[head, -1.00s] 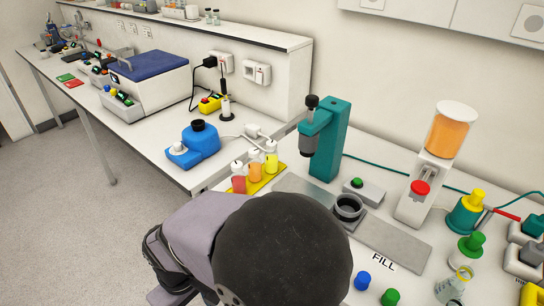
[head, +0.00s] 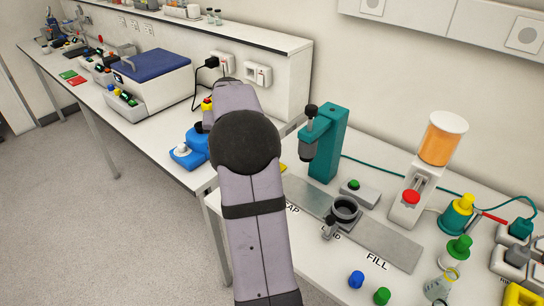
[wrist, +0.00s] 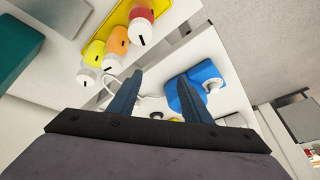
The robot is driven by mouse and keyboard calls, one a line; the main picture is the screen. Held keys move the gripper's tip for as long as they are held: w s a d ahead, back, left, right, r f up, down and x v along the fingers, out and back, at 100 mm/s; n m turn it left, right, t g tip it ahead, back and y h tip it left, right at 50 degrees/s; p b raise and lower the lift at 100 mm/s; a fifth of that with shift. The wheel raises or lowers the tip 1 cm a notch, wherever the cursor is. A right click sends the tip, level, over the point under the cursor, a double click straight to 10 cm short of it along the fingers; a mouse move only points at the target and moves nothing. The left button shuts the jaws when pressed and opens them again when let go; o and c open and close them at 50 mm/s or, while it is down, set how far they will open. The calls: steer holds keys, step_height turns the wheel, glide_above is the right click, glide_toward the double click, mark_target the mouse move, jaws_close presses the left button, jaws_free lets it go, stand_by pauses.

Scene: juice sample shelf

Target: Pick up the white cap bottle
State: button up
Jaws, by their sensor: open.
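Three small bottles with white caps sit on a yellow tray (wrist: 120,10) at the top of the wrist view. They are a red bottle (wrist: 143,11), an orange bottle (wrist: 116,38) and a yellow bottle (wrist: 95,52), each with its cap toward the camera. My gripper (wrist: 158,80) is open and empty, its two dark fingers apart, and the bottles lie beyond and left of the fingertips in that view. In the head view my arm hides the bottles and the gripper; only a sliver of the yellow tray (head: 283,168) shows.
A blue device with a white knob (wrist: 212,88) lies beyond the right finger. A teal press (head: 324,145), a round cup (head: 345,210) on a grey plate, a juice dispenser (head: 428,170) and blue and green caps (head: 356,279) stand on the bench. The FILL area is clear.

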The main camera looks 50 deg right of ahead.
steer(key=s+d+g+p, duration=0.1)
steer(key=s+d, duration=0.7)
steer(key=d, duration=0.3)
steer(key=shift+h, duration=0.4)
steer(key=shift+s+p+x, duration=0.15)
steer(key=shift+p+x, duration=0.85)
steer(key=shift+x, duration=1)
steer(key=shift+s+p+x, duration=0.15)
steer(key=shift+p+x, duration=0.85)
steer(key=shift+x, duration=1)
steer(key=shift+a+f, duration=0.15)
steer(key=c, duration=0.9)
